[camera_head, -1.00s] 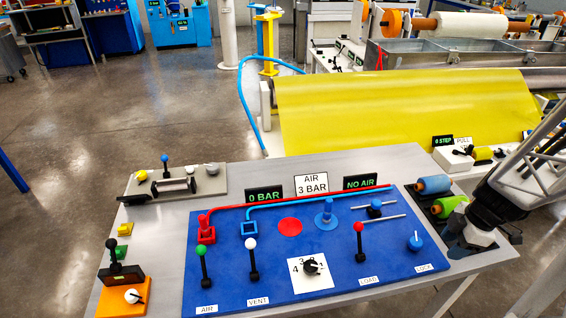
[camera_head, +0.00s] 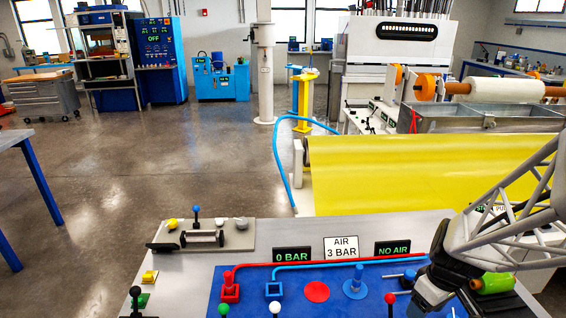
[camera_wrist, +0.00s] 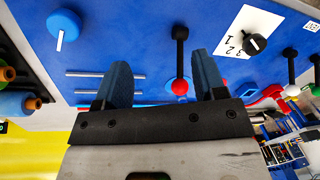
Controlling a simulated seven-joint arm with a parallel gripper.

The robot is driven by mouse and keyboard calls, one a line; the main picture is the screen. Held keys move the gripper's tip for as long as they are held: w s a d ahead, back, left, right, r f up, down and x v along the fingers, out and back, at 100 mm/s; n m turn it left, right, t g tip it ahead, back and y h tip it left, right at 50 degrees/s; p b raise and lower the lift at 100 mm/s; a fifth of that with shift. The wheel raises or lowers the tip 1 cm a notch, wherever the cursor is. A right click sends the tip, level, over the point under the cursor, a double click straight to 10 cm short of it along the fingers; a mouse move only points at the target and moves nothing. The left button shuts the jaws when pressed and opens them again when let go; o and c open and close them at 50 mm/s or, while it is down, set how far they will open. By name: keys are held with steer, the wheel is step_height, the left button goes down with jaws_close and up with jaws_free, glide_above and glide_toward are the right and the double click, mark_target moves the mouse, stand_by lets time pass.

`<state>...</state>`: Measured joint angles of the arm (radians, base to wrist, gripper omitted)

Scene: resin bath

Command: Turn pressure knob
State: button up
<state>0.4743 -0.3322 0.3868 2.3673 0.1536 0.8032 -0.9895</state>
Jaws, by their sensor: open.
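The black pressure knob (camera_wrist: 254,43) sits on a white numbered dial plate (camera_wrist: 240,22) in the upper right of the wrist view. The dial lies outside the head view's lower edge. My gripper (camera_wrist: 162,75) is open, with two blue fingers. In the picture, the red ball of the load lever (camera_wrist: 181,86) lies between the fingers; whether they touch it I cannot tell. The knob is to the right of the fingers, apart from them. In the head view, my wrist is over the right part of the blue panel (camera_head: 232,309). The sign (camera_head: 342,248) reads AIR 3 BAR.
A blue lock knob (camera_wrist: 64,24) and metal rods (camera_wrist: 105,75) are left of the fingers in the wrist view. Displays read 0 BAR (camera_head: 292,254) and NO AIR (camera_head: 392,248). Green-ball (camera_head: 223,310) and white-ball (camera_head: 275,306) levers stand along the panel. A yellow sheet (camera_head: 400,175) lies behind.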

steer(key=a+m, duration=0.4)
steer(key=a, duration=0.2)
steer(key=a+m+h, duration=0.1)
steer(key=a+m, duration=0.3)
steer(key=a, duration=0.2)
steer(key=a+m, duration=0.4)
steer(key=a, duration=0.2)
steer(key=shift+w+a+f+m+h, duration=0.1)
steer(key=shift+w+f+m+h, duration=0.2)
steer(key=shift+m, duration=0.1)
steer(key=shift+s+a+m, duration=0.15)
steer(key=shift+a+m, duration=0.25)
steer(key=shift+a, duration=0.05)
steer(key=shift+f, duration=0.1)
steer(key=shift+f, duration=3.8)
steer(key=c, duration=0.9)
